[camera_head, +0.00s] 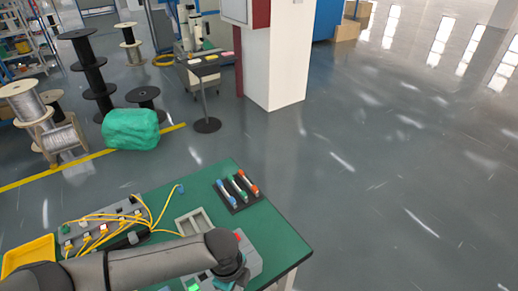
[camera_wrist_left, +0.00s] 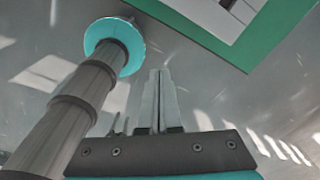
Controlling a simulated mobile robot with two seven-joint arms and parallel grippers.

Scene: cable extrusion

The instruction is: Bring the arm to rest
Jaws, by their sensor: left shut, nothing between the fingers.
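My left arm (camera_head: 165,262) comes in from the lower left of the head view and reaches across the near side of the green table (camera_head: 290,240). Its wrist bends down near the table's front right corner, and the fingers are hidden there. In the left wrist view, my left gripper (camera_wrist_left: 160,100) has its two fingers together, empty, with grey floor beyond them. A corner of the green table (camera_wrist_left: 242,55) shows at the upper right of that view, apart from the fingers. My right gripper is in neither view.
On the table are a yellow tray (camera_head: 28,253), yellow cables (camera_head: 150,213) on a grey connector block, a rack (camera_head: 238,190) of small coloured parts and a grey tray (camera_head: 194,222). Cable spools (camera_head: 90,70) and a green bundle (camera_head: 131,128) stand behind. Floor at right is clear.

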